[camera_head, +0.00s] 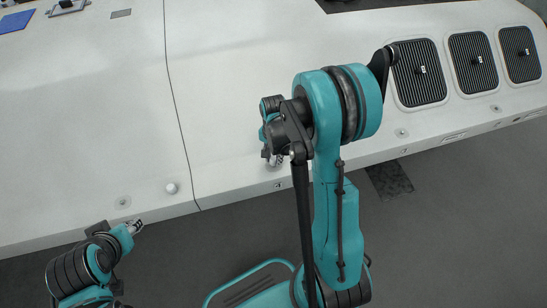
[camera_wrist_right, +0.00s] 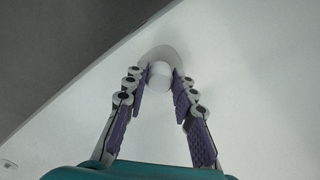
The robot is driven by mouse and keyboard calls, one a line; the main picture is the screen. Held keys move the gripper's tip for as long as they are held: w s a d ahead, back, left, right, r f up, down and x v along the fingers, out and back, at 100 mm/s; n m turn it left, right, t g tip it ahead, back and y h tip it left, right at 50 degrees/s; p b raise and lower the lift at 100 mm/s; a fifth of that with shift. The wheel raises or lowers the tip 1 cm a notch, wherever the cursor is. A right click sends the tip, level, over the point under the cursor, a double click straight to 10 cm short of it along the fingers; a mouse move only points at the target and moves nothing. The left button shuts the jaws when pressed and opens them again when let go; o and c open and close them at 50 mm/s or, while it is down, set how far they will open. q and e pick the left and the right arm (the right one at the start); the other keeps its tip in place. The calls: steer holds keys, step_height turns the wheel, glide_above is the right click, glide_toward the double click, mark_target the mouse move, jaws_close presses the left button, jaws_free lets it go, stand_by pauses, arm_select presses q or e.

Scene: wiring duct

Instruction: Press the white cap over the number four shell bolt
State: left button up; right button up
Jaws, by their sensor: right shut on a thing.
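My right gripper (camera_head: 275,162) is low over the front edge of the white shell (camera_head: 240,100), right of the seam. In the right wrist view my right gripper (camera_wrist_right: 160,82) is shut on the white cap (camera_wrist_right: 160,76), held between the fingertips. A pale grey round seat (camera_wrist_right: 165,52) shows around and beyond the cap. The bolt under it is hidden, and I cannot tell whether the cap touches it. No bolt number is readable. My left gripper (camera_head: 137,227) is at the lower left, small, its opening unclear.
A white round cap (camera_head: 171,187) sits on the shell left of the seam. Other bolt seats show at the left (camera_head: 123,201) and right (camera_head: 402,133). Dark ribbed vents (camera_head: 418,73) lie at the right. Dark floor (camera_head: 450,220) lies beyond the shell's front edge.

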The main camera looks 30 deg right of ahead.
mark_target(274, 158)
steer(key=shift+f+b, duration=1)
steer(key=shift+b, duration=0.05)
stand_by(0.5)
steer(key=o, duration=0.8)
steer(key=shift+o, duration=0.2)
steer(key=shift+r, duration=0.1)
step_height(274, 158, up, 12)
steer(key=s+a+r+n+t, duration=0.6)
steer(key=s+a+n+t, duration=0.1)
steer(key=s+a+n, duration=0.3)
steer(key=shift+s+a+r+n, duration=0.2)
steer(key=shift+s+r+n, duration=0.25)
steer(key=shift+n, duration=0.55)
